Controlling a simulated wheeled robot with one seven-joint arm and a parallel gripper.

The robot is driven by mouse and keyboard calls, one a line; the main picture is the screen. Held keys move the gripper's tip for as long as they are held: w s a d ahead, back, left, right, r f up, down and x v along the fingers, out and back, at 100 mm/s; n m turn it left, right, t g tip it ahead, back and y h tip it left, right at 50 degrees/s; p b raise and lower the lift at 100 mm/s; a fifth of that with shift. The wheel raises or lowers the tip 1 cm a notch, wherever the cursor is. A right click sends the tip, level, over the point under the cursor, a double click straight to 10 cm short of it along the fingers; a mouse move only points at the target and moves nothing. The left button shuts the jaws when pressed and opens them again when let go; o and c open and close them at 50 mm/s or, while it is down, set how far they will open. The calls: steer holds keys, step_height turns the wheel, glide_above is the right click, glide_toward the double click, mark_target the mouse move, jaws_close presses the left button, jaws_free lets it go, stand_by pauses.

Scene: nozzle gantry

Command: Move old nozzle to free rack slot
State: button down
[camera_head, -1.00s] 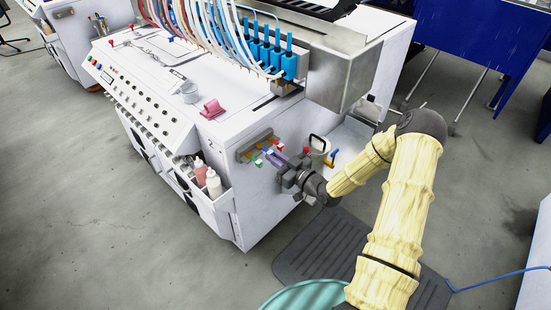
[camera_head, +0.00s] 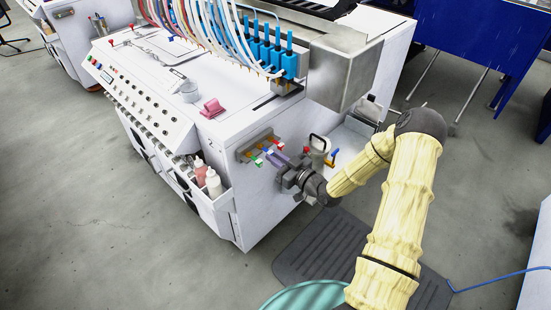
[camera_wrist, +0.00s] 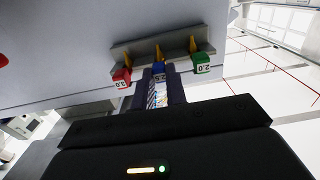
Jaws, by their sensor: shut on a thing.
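The rack (camera_wrist: 142,49) is a grey bar on the white machine's side, with orange pegs. In the wrist view a red nozzle marked 3.0 (camera_wrist: 122,78) is at the left peg and a green one marked 2.0 (camera_wrist: 201,63) at the right peg. A blue nozzle (camera_wrist: 158,69) is in line with the middle peg, between the fingers of my gripper (camera_wrist: 158,80), which is shut on it. Whether it sits on the peg is unclear. In the head view my gripper (camera_head: 273,156) is at the rack (camera_head: 258,143), and the fingers hide part of it.
Bottles (camera_head: 213,183) sit in a holder on the machine's front. The machine (camera_head: 240,205) fills the space behind the rack. A dark mat (camera_head: 315,250) lies on the floor below.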

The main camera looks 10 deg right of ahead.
stand_by(0.3)
steer(key=c, duration=1.3)
jaws_free()
steer(key=shift+c, duration=0.2)
steer(key=v, duration=1.7)
steer(key=shift+s, duration=0.15)
